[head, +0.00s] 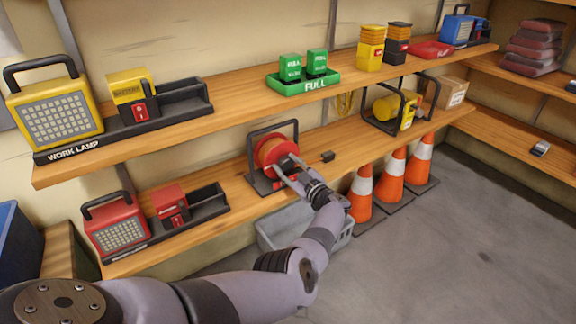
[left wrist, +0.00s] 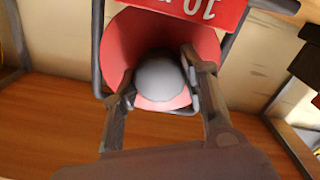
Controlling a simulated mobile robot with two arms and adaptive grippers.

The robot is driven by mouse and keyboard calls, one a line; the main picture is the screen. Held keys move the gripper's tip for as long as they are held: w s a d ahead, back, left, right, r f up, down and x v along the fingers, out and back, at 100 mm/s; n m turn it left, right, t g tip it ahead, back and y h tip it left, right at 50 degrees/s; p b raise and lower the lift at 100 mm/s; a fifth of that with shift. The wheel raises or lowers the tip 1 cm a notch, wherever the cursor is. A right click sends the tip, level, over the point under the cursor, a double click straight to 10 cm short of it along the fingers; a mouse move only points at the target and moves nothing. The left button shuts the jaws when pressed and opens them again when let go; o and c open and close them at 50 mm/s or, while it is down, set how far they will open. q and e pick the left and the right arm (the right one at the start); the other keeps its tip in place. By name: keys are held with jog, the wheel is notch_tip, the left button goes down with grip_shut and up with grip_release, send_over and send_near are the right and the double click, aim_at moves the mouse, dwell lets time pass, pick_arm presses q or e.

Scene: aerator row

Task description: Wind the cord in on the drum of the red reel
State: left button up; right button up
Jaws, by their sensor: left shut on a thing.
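The red reel (head: 273,153) stands on the lower shelf in a dark frame, with an orange-red drum. My left gripper (head: 284,171) reaches it from the front right. In the left wrist view the two fingers of my left gripper (left wrist: 163,88) are on either side of a round grey knob (left wrist: 160,78) on the red reel face (left wrist: 120,50), shut on it. A small dark block (head: 328,156), perhaps the cord's plug, lies on the shelf right of the reel. The cord itself is hard to make out. My right gripper is in neither view.
A yellow reel (head: 388,108) stands farther right on the lower shelf (head: 222,226). A red lamp (head: 115,225) and a red battery in a dark holder are at left. A grey bin (head: 285,226) and several orange cones (head: 361,190) stand below. The upper shelf (head: 235,107) overhangs.

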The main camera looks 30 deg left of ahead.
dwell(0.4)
pick_arm(q)
jog(key=o, duration=1.1)
jog(key=shift+o, duration=0.2)
jog(key=shift+r, duration=0.1)
notch_tip(320, 180, up, 10)
jog(key=shift+f, duration=0.15)
